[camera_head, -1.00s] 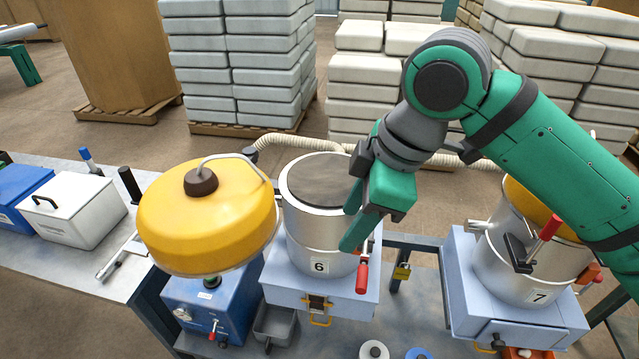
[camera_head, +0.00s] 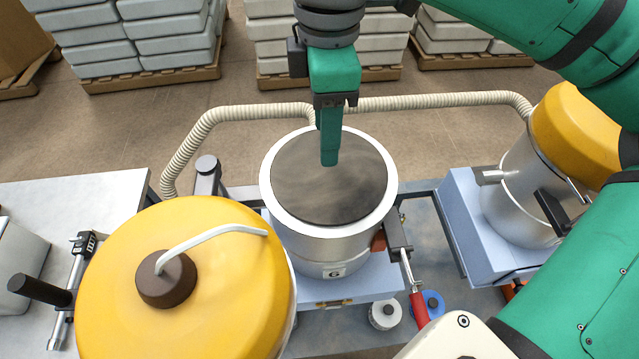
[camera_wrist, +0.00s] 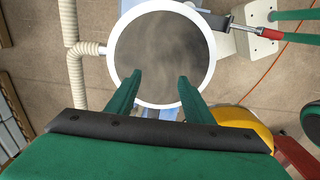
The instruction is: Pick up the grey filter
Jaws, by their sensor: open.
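The grey filter (camera_head: 315,198) is a round dark-grey disc inside the white rim at the top of the metal cylinder (camera_head: 315,252) numbered 6. It also fills the ring in the wrist view (camera_wrist: 160,40). My gripper (camera_head: 329,160) points down over the disc, its fingertips overlapping the disc's far half in the head view. In the wrist view my gripper (camera_wrist: 160,76) has its two fingers spread apart with nothing between them, both over the disc. I cannot tell whether the fingertips touch it.
A large yellow lid (camera_head: 190,275) with a brown knob is at the near left of the cylinder. A red-handled lever (camera_head: 418,308) is at its right. A ribbed hose (camera_head: 430,100) runs behind. Another machine (camera_head: 520,195) with a yellow top stands at the right.

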